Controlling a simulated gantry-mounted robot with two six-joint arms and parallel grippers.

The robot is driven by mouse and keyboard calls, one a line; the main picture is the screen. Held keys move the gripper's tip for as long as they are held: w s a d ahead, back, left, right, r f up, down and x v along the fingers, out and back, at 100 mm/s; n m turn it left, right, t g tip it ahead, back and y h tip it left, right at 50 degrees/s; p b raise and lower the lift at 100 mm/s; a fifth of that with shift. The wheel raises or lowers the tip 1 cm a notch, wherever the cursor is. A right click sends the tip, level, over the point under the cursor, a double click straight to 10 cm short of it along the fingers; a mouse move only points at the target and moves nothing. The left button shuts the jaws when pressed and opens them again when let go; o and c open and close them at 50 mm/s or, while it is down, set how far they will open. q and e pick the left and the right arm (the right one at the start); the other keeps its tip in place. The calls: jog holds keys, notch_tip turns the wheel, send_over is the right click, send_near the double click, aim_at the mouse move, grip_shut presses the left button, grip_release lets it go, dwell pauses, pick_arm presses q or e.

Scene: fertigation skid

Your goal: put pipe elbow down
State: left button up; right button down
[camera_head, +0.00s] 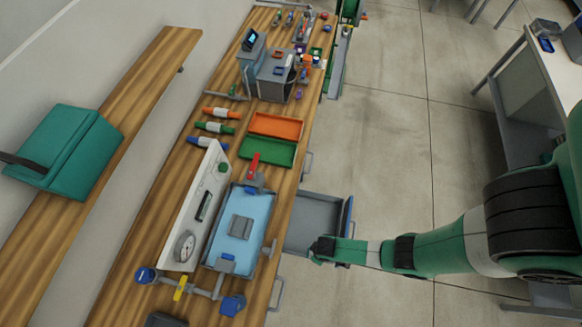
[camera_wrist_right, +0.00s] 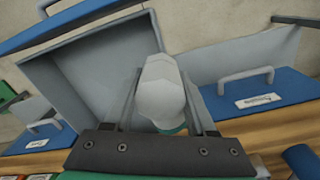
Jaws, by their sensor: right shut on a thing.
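The pipe elbow, a pale grey-white rounded piece (camera_wrist_right: 161,88) with green at its lower end, shows between the dark fingers of my right gripper in the right wrist view. My right gripper (camera_head: 320,249) is shut on it. It hangs over the open grey drawer (camera_head: 306,222), near the drawer's front, in the head view. In the wrist view the drawer (camera_wrist_right: 85,78) lies behind and below the elbow, and its visible floor is bare. The elbow cannot be made out in the head view. My left gripper is in neither view.
The wooden bench (camera_head: 172,232) carries a blue tray (camera_head: 252,210), a white gauge panel (camera_head: 197,220), a green tray (camera_head: 268,151) and an orange tray (camera_head: 276,125). A closed blue drawer front (camera_wrist_right: 255,92) with a handle is right of the open drawer.

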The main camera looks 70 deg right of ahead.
jog(key=w+d+f+b, duration=0.2)
jog(key=d+f+b, duration=0.1)
jog(key=w+d+f+b, duration=0.2)
jog(key=d+f+b, duration=0.1)
jog(key=d, duration=0.1)
jog(key=w+d+f+b, duration=0.2)
jog(key=d+f+b, duration=0.1)
jog(key=d, duration=0.1)
jog(key=shift+w+b, duration=0.3)
jog(key=shift+b, duration=0.1)
jog(key=shift+w+d+f, duration=0.15)
jog(key=shift+w+d, duration=0.05)
jog(key=shift+d, duration=0.1)
